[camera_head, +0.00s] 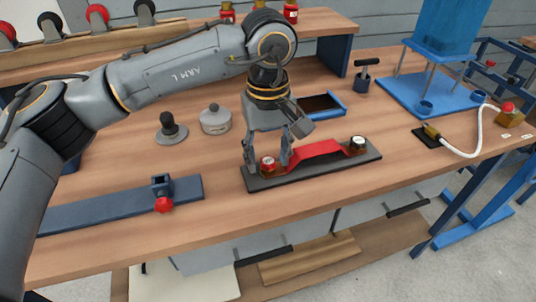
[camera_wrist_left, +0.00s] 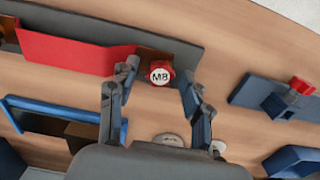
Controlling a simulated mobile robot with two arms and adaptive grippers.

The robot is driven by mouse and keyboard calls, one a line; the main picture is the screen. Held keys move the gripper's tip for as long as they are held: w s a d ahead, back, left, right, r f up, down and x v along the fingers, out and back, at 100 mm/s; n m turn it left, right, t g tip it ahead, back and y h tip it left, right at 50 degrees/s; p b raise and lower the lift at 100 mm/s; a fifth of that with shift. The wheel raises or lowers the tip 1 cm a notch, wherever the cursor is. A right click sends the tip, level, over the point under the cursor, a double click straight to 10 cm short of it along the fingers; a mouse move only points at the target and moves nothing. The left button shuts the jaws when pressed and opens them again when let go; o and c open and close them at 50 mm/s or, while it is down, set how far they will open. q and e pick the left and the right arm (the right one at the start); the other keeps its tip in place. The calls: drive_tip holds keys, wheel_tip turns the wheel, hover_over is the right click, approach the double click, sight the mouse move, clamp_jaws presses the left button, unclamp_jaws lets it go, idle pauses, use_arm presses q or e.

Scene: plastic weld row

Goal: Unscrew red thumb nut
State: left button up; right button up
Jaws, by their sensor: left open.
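The red thumb nut (camera_head: 268,164) sits at the left end of a red raised strip (camera_head: 318,151) on a dark base plate (camera_head: 312,172). In the left wrist view its white top (camera_wrist_left: 160,75) reads "M8". My left gripper (camera_head: 267,158) points down over the nut with its fingers open, one on each side. In the left wrist view the fingertips (camera_wrist_left: 159,70) stand apart around the nut, and I cannot tell whether they touch it. A second nut with a white top (camera_head: 357,141) sits at the strip's right end. My right gripper is not in view.
A blue bar with a red-knobbed clamp (camera_head: 163,204) lies front left. A grey lidded pot (camera_head: 215,119), a dark knobbed piece (camera_head: 170,128) and an open blue tray (camera_head: 322,106) stand behind. A blue stand (camera_head: 440,92) and a white hose (camera_head: 463,152) are at right.

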use_arm(q)
drive_tip(key=m, duration=0.3)
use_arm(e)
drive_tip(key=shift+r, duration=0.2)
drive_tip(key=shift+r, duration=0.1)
